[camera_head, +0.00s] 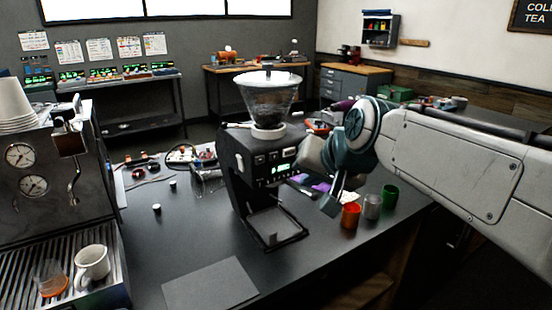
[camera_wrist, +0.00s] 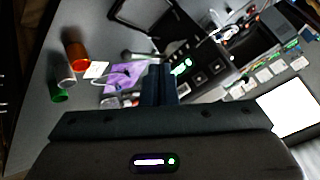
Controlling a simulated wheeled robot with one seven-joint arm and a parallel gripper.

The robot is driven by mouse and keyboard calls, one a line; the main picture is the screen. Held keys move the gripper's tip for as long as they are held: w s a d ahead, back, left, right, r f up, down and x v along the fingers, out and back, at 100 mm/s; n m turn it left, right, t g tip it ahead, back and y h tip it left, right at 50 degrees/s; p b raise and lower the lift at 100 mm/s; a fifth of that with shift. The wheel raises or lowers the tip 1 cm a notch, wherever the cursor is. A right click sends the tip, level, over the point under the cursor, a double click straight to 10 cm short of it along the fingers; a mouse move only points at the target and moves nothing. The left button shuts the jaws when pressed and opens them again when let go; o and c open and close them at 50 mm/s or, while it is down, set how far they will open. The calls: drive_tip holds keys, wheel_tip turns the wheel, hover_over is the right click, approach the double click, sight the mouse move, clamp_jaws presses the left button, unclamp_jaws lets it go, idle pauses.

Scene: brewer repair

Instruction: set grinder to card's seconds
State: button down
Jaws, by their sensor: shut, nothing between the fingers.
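The grinder (camera_head: 234,165) stands on the dark counter, a dark box with a clear hopper (camera_head: 268,95) on top. Its front panel has several buttons and a small lit green display (camera_head: 281,168); the digits are too small to read. In the wrist view the display (camera_wrist: 182,66) glows just right of my fingers. My gripper (camera_head: 331,204) is beside the panel's right side, shut and empty. Its closed fingers (camera_wrist: 158,82) show in the wrist view; I cannot tell whether they touch the panel. A small white card (camera_wrist: 96,70) lies near a purple cloth; its writing is unreadable.
Orange (camera_head: 350,215), grey (camera_head: 373,206) and green (camera_head: 390,196) cups stand right of my gripper. An espresso machine (camera_head: 60,190) with a white mug (camera_head: 92,264) is at left. A dark mat (camera_head: 210,285) lies in front. Wall sheets (camera_head: 99,49) hang behind.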

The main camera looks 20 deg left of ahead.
sight(274, 156)
drive_tip(key=shift+w+a+r, duration=0.1)
drive_tip(key=shift+a, duration=0.05)
drive_tip(key=w+a+p, duration=0.3)
drive_tip(key=w+a, duration=0.2)
drive_tip(key=a, duration=0.1)
drive_tip(key=shift+w+a, duration=0.25)
idle(0.4)
drive_tip(key=shift+w, duration=0.1)
idle(1.8)
drive_tip(key=shift+w+a+p, duration=0.2)
drive_tip(key=shift+a+p, duration=0.1)
drive_tip(key=shift+w+a, duration=0.2)
drive_tip(key=shift+a, duration=0.05)
idle(0.7)
idle(0.4)
drive_tip(key=shift+s+d+b, duration=0.3)
drive_tip(key=shift+s+d, duration=0.2)
drive_tip(key=shift+d, duration=0.1)
